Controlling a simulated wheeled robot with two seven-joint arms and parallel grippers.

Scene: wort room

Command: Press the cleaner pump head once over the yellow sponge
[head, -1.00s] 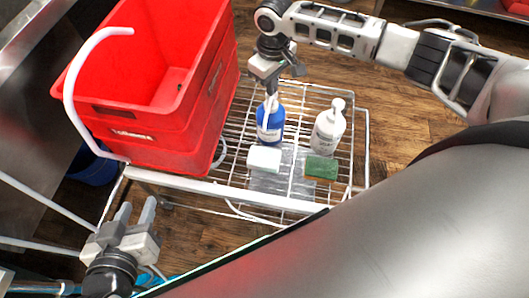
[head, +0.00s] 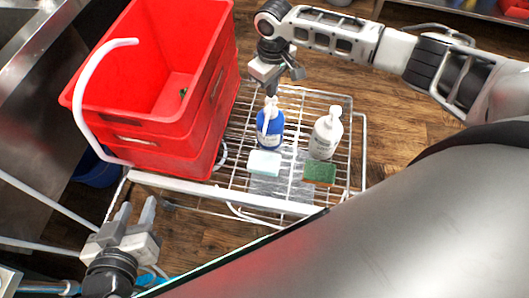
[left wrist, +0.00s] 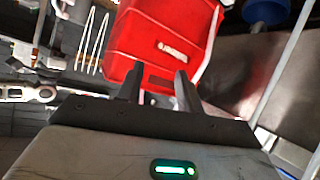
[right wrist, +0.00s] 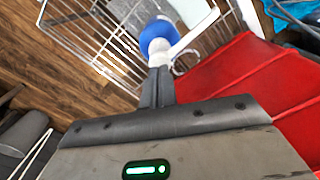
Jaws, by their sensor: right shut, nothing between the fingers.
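A blue bottle (head: 270,130) with a white pump head (head: 269,104) stands upright on the wire rack. A white pump bottle (head: 325,136) stands to its right. A pale sponge (head: 264,163) lies before the blue bottle, and a green-topped sponge (head: 319,173) before the white one. No clearly yellow sponge shows. My right gripper (head: 271,92) is shut and empty, pointing down at the blue bottle's pump head. In the right wrist view its fingertips (right wrist: 158,72) overlap that pump head (right wrist: 160,54); I cannot tell whether they touch. My left gripper (head: 134,208) is open and empty at lower left.
A large red crate (head: 170,140) with a white handle stands on the rack, close left of the blue bottle. The white rack frame (head: 230,192) runs along the near side. Wooden floor (head: 400,135) is clear to the right.

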